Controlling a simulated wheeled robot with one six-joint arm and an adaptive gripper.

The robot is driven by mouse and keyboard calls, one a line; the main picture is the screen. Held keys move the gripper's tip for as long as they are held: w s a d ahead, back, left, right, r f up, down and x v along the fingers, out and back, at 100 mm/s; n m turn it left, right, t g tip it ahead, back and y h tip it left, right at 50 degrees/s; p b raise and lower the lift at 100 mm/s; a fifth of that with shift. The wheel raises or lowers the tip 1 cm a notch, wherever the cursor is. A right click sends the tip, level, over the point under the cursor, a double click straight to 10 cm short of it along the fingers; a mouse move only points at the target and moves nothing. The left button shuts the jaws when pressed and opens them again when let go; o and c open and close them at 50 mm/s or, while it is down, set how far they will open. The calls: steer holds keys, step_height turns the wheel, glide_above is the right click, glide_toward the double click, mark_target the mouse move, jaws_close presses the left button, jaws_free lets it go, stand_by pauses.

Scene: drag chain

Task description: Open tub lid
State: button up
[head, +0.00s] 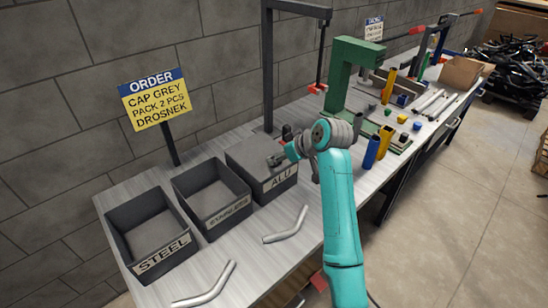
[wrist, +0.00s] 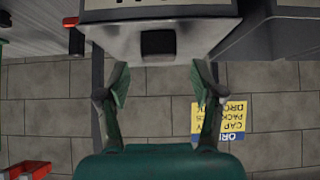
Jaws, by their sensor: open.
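The grey tub labelled ALU (head: 281,180) stands at the right end of a row of three tubs on the bench. A flat grey lid (head: 246,150) covers its top; it also fills the top middle of the wrist view (wrist: 115,48). A dark square piece (wrist: 158,42), perhaps the lid's handle, shows on it. My gripper (head: 275,159) is over the lid in the head view. In the wrist view my gripper (wrist: 161,78) has its fingers spread wide with nothing between them. The dark piece lies ahead of the gap between the fingertips. I cannot tell whether the fingers touch the lid.
The STEEL tub (head: 187,250) and the middle tub (head: 235,216) stand open and look empty. Bent grey tubes (head: 287,226) lie on the bench front. A green press (head: 341,80) and coloured cylinders (head: 372,151) stand to the right. An order sign (head: 155,101) stands behind.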

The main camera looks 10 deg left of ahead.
steer(key=shift+x, duration=2.2)
jaws_close()
